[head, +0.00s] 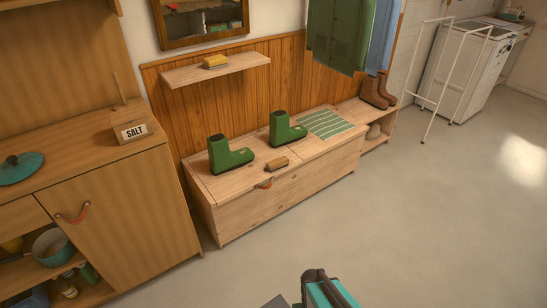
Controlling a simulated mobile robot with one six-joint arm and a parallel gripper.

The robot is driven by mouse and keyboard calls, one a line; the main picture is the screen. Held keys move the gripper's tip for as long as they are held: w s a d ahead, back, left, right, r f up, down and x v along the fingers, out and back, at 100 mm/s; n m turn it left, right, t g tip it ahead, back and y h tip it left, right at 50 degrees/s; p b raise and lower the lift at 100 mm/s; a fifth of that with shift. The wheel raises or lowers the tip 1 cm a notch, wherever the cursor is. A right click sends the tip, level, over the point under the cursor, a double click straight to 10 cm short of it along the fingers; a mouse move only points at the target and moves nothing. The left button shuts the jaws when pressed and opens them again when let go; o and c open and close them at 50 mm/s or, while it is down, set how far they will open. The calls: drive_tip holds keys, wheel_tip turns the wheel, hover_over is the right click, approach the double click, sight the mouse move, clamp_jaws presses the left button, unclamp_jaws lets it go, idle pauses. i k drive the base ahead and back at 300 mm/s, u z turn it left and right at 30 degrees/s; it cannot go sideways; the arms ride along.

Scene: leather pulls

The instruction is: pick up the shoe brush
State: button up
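A small brown brush-like block (276,163) lies on the wooden bench top, between two green boots and close to the front edge. It looks like the shoe brush. A second small block with a yellow top (214,62) lies on the wall shelf above; I cannot tell whether it is a brush or a sponge. A teal and dark part of my own arm shows at the bottom edge. I make out no gripper fingers there, and nothing of mine is near the bench.
The wooden bench (290,192) has an orange leather pull on its front. The green boots (229,155) and a striped green cloth (326,123) are on it. A cabinet (135,225) stands left, a white rack (450,70) right. The floor in front is clear.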

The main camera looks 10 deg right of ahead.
sight(282, 162)
drive_tip(key=u, duration=0.4)
drive_tip(key=i, duration=0.6)
drive_tip(key=u, duration=0.85)
drive_tip(key=i, duration=0.4)
drive_tip(key=u, duration=0.1)
